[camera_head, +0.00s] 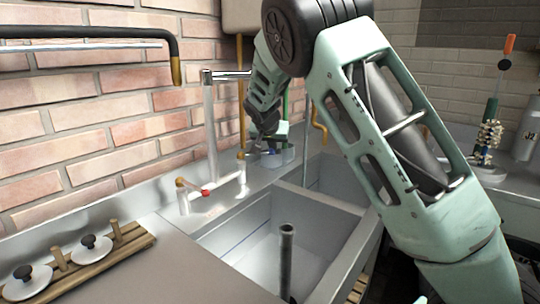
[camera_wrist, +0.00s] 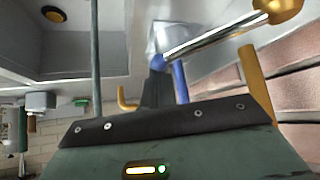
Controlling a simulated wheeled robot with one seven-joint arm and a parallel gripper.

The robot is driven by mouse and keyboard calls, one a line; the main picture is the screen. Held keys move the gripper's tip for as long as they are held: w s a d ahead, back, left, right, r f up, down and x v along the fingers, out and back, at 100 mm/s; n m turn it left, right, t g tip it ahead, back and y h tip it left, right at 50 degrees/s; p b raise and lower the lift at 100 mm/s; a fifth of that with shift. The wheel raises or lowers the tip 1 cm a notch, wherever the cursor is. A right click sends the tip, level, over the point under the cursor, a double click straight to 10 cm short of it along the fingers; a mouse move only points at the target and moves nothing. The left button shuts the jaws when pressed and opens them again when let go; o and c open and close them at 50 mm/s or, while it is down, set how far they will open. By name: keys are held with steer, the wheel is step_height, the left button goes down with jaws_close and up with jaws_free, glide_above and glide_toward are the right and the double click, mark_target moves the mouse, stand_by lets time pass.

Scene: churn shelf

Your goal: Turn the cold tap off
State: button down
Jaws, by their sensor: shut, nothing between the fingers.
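The tap (camera_head: 211,135) stands at the back of the sink, with a tall chrome upright and a spout to the right. Its red-marked handle (camera_head: 193,188) is at the left. The cold tap handle (camera_wrist: 212,38) shows in the wrist view as a chrome lever with a brass knob and a blue end. In the head view, only its brass part (camera_head: 241,156) shows clearly, near my gripper. My gripper (camera_head: 255,145) is shut and empty, at the right of the tap. Its dark fingers (camera_wrist: 157,88) are close to the blue end; I cannot tell whether they touch.
Two sink basins (camera_head: 265,245) lie in front of the tap, with a dark upright pipe (camera_head: 286,262) in the nearer one. A brick wall (camera_head: 90,120) is close behind. A wooden rack (camera_head: 85,262) with lids lies at left. A brush (camera_head: 490,115) stands at right.

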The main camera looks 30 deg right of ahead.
steer(key=s+a+m+g+h+p, duration=0.2)
steer(key=s+a+m+g+p, duration=0.2)
steer(key=m, duration=0.5)
steer(key=shift+s+a+g, duration=1.1)
steer(key=shift+s+a, duration=0.2)
steer(key=shift+s, duration=0.15)
steer(key=shift+a, duration=0.1)
step_height(320, 180, up, 10)
steer(key=shift+s+p, duration=0.1)
steer(key=shift+p, duration=0.2)
